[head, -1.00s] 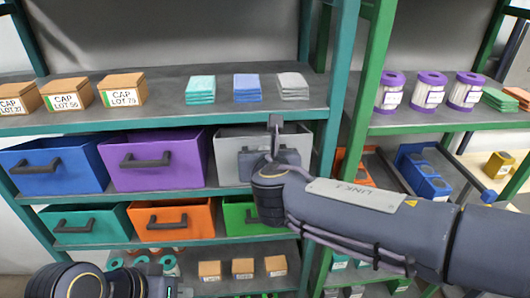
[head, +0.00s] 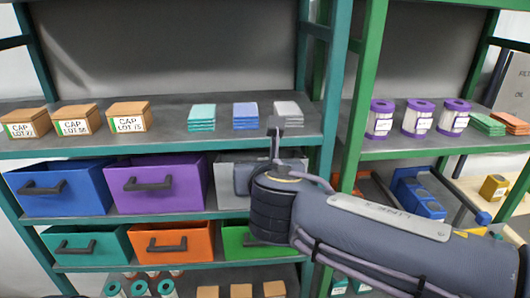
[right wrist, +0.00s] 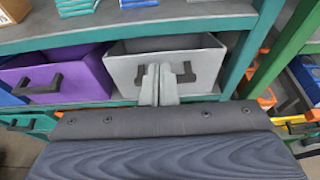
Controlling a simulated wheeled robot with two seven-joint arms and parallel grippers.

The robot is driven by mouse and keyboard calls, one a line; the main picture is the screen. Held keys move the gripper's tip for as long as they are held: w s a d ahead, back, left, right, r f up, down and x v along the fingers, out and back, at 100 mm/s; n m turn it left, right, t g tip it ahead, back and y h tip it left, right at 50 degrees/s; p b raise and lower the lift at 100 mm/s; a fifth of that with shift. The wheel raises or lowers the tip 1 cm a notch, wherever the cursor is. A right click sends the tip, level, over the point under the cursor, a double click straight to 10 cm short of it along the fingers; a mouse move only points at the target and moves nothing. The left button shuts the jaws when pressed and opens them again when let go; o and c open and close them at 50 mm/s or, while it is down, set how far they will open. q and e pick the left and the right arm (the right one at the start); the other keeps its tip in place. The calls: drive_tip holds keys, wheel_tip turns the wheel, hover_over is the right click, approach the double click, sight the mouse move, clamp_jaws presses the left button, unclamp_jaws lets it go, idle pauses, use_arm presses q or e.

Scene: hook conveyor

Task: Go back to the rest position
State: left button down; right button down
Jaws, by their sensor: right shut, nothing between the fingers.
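My right gripper (right wrist: 161,82) is shut and empty in the right wrist view. Its two fingers lie together in front of the grey bin (right wrist: 200,52), which has a dark handle; I cannot tell whether they touch it. In the head view my right arm reaches in from the right, and its wrist end covers much of the grey bin (head: 225,198). The right fingertips are hard to make out there. My left gripper is not in view.
Blue (head: 65,195) and purple bins (head: 160,192) stand beside the grey one. Teal, orange and green bins are below. Boxes (head: 130,117) and cloth stacks (head: 246,115) line the shelf above. A green post (head: 362,90) and purple-lidded jars (head: 416,118) are at right.

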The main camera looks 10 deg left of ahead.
drive_tip(key=s+d+f+m+g+h, duration=0.1)
drive_tip(key=s+d+f+m+g, duration=0.2)
drive_tip(key=d+m, duration=0.5)
drive_tip(key=s+d+f+m+g+h, duration=0.15)
drive_tip(key=d+f+m, duration=0.35)
drive_tip(key=d, duration=0.5)
drive_tip(key=s+d+f+m+g+h, duration=0.1)
drive_tip(key=s+d+f+m, duration=0.2)
drive_tip(key=d+m, duration=0.55)
drive_tip(key=s+d+f+m+g+y, duration=0.1)
drive_tip(key=s+f+m, duration=0.4)
drive_tip(key=s+m, duration=0.3)
drive_tip(key=s+d+f+m+g+y+b, duration=0.1)
drive_tip(key=s+d+f+m+y, duration=0.1)
drive_tip(key=s+f+m, duration=0.3)
drive_tip(key=s+m, duration=0.3)
drive_tip(key=m, duration=0.3)
drive_tip(key=shift+d, duration=0.3)
drive_tip(key=shift+y, duration=0.25)
